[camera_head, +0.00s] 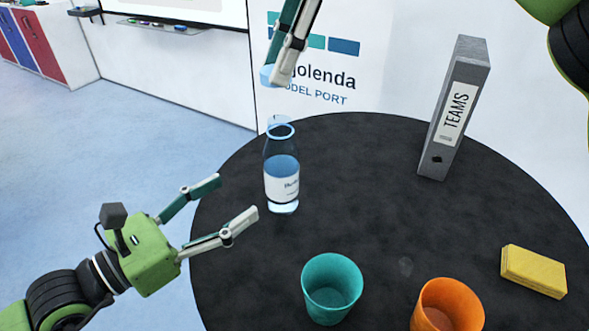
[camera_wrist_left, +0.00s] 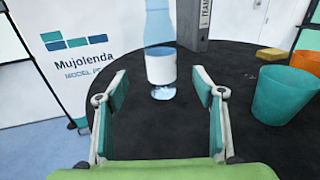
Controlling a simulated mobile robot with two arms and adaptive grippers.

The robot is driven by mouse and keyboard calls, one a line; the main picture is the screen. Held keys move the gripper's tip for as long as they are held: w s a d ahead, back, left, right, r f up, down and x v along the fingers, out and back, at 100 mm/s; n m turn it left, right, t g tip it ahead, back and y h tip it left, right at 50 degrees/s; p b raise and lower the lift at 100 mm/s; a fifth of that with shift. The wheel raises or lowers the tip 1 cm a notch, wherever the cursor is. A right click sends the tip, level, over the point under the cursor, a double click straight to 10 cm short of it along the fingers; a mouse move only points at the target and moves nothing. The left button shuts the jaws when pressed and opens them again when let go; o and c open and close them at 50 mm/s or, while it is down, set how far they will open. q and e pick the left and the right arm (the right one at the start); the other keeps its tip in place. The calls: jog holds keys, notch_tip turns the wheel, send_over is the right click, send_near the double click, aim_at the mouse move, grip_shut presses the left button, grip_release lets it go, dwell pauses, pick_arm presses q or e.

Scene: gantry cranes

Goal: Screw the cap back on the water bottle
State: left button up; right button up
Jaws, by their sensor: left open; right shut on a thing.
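The clear water bottle (camera_head: 282,187), with blue water and a white label, stands upright on the black round table. My left gripper (camera_head: 237,196) is open beside the bottle's left side, apart from it. In the left wrist view the bottle (camera_wrist_left: 161,68) stands ahead, lined up with the gap between the open fingers (camera_wrist_left: 160,78). My right gripper (camera_head: 275,77) is above the bottle, shut on the light blue cap (camera_head: 267,75). The cap is mostly hidden by the fingers and is clear of the bottle's neck.
On the black table (camera_head: 390,220) stand a teal cup (camera_head: 331,290), an orange cup (camera_head: 447,308), a yellow sponge-like block (camera_head: 534,270) and a grey TEAMS binder (camera_head: 459,105). The table around the bottle is clear. A white wall panel (camera_head: 325,70) stands behind.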

aim_at(268, 176)
pick_arm(q)
jog(key=shift+s+a, duration=0.15)
jog(key=shift+a, duration=0.05)
pick_arm(e)
jog(key=shift+s+a, duration=0.1)
jog(key=shift+s, duration=0.1)
pick_arm(q)
jog(key=shift+x, duration=0.9)
pick_arm(e)
jog(key=shift+w+d+f, duration=0.1)
jog(key=shift+w+d, duration=0.2)
jog(key=shift+d, duration=0.1)
pick_arm(q)
jog(key=x, duration=1)
jog(key=shift+w+d, duration=0.3)
jog(key=shift+d, duration=0.05)
pick_arm(e)
jog(key=shift+a, duration=0.15)
pick_arm(q)
jog(key=c, duration=1.7)
pick_arm(e)
jog(key=shift+f, duration=2.4)
jog(key=shift+f, duration=0.9)
